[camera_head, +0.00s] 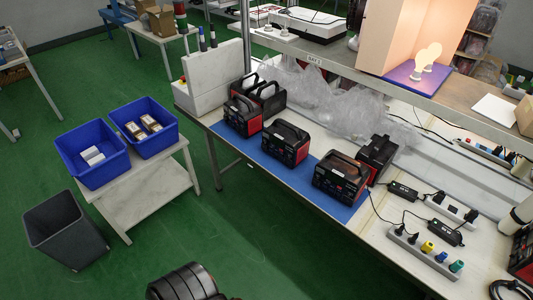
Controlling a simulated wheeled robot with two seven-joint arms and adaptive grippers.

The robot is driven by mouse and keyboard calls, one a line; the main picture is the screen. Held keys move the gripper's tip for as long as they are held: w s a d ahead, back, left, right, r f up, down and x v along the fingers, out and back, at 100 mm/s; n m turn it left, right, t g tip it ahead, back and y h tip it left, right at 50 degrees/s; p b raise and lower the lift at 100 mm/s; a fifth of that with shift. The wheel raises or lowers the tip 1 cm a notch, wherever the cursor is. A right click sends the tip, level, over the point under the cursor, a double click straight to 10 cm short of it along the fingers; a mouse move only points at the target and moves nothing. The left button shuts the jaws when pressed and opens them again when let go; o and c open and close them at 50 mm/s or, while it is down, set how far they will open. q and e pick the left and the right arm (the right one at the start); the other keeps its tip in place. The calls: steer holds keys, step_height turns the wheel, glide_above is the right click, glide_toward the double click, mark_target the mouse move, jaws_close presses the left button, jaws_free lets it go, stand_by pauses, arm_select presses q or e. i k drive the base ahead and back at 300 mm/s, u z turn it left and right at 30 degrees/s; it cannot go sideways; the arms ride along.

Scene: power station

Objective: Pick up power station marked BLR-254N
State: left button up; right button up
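Several black power stations with red sides and top handles stand on the workbench. In the head view, one stands nearest the middle of the bench (340,180), with another just behind it to the right (378,155). One stands left of these (285,144), and one farther left (242,116) has others close behind it (269,95). Part of another shows at the right edge (524,258). The front ones stand on a blue mat (257,157). Their labels are too small to read, so I cannot tell which is BLR-254N. Neither gripper shows.
Clear plastic wrap (335,95) lies behind the power stations. Power strips (424,252) and black adapters (445,232) with cables lie on the bench's right. A shelf (345,62) overhangs the back. Blue bins (92,156) sit on a low stand at left, near a grey bin (66,230).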

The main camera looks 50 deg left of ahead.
mark_target(285, 138)
steer(key=k, duration=0.2)
steer(key=u, duration=0.95)
